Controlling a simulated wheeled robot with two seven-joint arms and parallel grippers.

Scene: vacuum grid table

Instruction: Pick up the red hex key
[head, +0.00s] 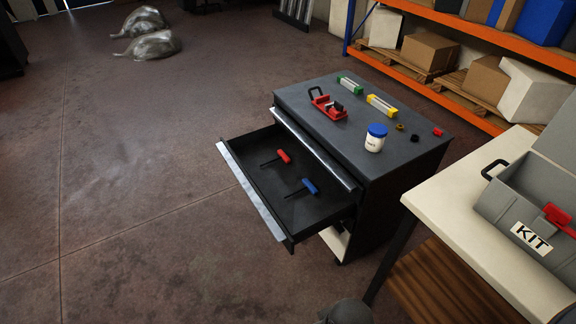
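The red hex key (283,156) lies in the open drawer (318,207) of a dark cabinet, towards the drawer's back left. It has a red handle, and its thin dark shaft points left. A blue-handled hex key (309,186) lies in the same drawer, nearer the front right and apart from the red one. Neither of my grippers is in the head view, so their states do not show.
The cabinet top (325,133) bears a red clamp-like tool (327,107), a white jar with a blue lid (375,138) and small parts. A cream table (470,222) with a grey KIT box (520,210) stands at right. Orange shelving (470,33) is behind.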

